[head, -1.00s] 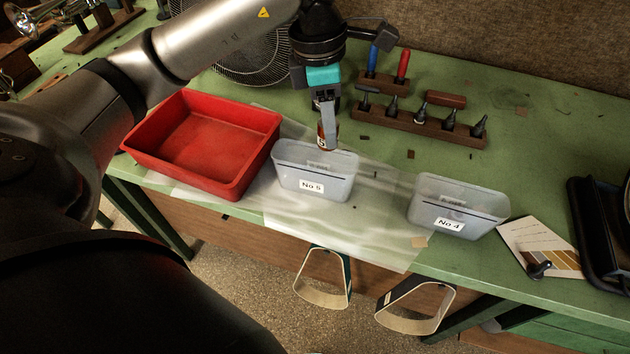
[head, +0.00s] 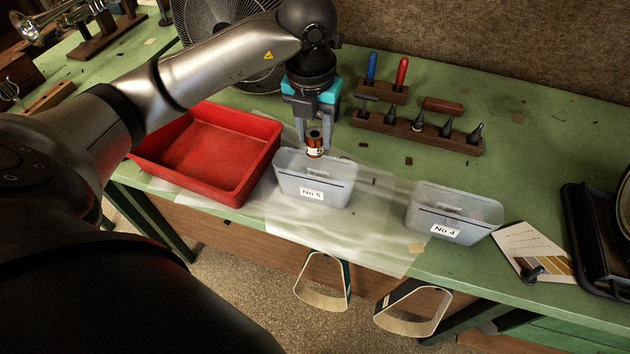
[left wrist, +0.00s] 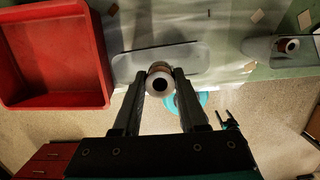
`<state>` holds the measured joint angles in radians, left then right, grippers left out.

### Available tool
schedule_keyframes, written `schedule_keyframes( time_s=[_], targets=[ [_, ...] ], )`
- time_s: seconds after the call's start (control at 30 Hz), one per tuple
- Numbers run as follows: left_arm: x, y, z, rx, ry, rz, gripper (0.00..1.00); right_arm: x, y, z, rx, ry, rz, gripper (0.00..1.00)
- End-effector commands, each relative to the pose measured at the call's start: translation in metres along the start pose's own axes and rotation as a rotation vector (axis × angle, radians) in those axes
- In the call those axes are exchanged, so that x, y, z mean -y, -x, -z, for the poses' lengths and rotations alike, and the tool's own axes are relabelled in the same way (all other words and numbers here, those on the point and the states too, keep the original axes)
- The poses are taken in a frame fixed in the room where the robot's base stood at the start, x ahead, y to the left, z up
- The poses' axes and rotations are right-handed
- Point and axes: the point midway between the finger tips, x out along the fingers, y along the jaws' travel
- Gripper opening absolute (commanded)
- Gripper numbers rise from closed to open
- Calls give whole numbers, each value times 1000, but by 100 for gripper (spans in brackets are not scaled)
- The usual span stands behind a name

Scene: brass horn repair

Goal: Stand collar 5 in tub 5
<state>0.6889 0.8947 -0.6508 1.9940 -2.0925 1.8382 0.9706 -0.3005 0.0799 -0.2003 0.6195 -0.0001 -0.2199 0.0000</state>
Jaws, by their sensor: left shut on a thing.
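Collar 5 (head: 315,151) is a small copper-brown cylinder with a dark hole on top and a pale label. My left gripper (head: 314,138) is shut on it, one finger on each side, and holds it roughly upright at the back rim of tub 5. Tub 5 (head: 330,197) is a translucent grey bin labelled "No 5". The exact height above the tub is unclear.
A red tray (head: 246,190) stands close left of tub 5. Tub 4 (head: 474,225) is to the right; a round piece (left wrist: 291,46) shows in it in the left wrist view. A wooden tool rack (head: 400,127) stands behind. Plastic sheeting between the tubs is mostly clear.

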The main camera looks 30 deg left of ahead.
Motion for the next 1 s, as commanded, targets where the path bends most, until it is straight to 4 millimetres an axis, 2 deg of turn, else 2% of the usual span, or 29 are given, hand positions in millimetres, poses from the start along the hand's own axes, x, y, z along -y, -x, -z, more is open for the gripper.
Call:
schedule_keyframes(
  time_s=[0.03,0.1,0.3,0.4,0.63,0.83,1.0],
  targets=[
    [0,-16,3,-6,1,-1,0,0,-2,0,-1,0,0,72],
    [0,-34,6,-5,0,-1,0,0,-3,0,-1,0,0,72],
    [0,-80,10,-2,0,1,0,0,-6,0,-1,0,0,72],
    [0,-93,11,0,-2,1,0,0,-7,0,-1,-1,0,72],
    [0,-109,13,0,-2,1,0,0,-8,0,-2,-1,0,72],
    [0,-139,17,0,-2,1,0,0,-11,0,-2,-1,0,72],
    [0,-141,17,2,-3,1,0,0,-10,0,-2,-1,0,72]
  ],
)
